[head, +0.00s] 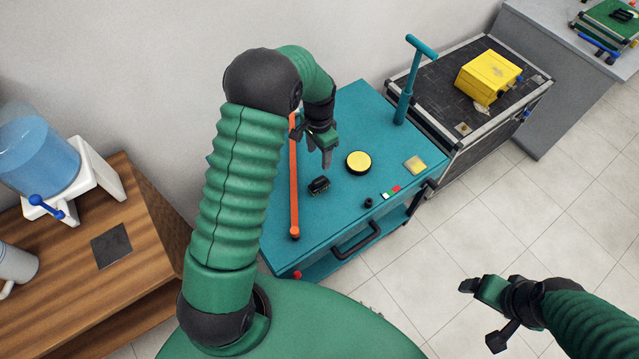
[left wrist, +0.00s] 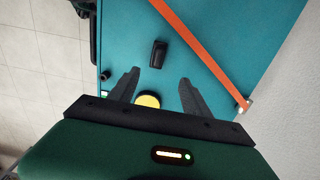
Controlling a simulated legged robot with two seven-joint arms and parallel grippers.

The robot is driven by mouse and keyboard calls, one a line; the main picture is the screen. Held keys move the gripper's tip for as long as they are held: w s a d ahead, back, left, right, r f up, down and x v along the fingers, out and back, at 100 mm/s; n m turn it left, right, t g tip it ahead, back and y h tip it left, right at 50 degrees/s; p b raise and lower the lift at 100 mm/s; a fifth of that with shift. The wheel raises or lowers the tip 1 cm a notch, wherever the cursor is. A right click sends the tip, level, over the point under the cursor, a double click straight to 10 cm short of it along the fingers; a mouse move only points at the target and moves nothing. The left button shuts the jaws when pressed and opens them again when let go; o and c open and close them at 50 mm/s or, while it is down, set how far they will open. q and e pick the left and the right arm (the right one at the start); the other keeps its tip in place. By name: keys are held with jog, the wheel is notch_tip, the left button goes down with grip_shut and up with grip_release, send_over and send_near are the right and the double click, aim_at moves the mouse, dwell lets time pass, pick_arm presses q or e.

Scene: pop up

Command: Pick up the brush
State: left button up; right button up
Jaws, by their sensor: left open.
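A small black block-shaped object (head: 319,185), which looks like the brush, lies on the teal cart top (head: 335,210). It also shows in the left wrist view (left wrist: 158,54), ahead of the fingertips and roughly in line with the space between them. My left gripper (head: 320,155) is open and empty above the cart, with its fingers pointing down. It is apart from the black object. In the left wrist view its two fingers (left wrist: 159,76) are spread. My right gripper (head: 480,314) is over the floor at the lower right, with its fingers apart and nothing between them.
A round yellow-topped black tin (head: 358,162) sits right of the black object. A long orange bar (head: 294,190) lies to its left. A yellowish square (head: 415,165) and the teal upright handle (head: 405,95) are farther right. A black case (head: 450,90) carries a yellow box (head: 487,77).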

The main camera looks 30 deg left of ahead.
aim_at(319, 179)
pick_arm(q)
notch_tip(319, 179, down, 9)
jog(key=f, duration=0.1)
jog(key=f+p, duration=0.1)
jog(key=f, duration=0.3)
jog(key=shift+s+d+p, duration=0.2)
jog(key=shift+s+p, duration=0.1)
jog(key=shift+w+f, duration=0.1)
grip_shut()
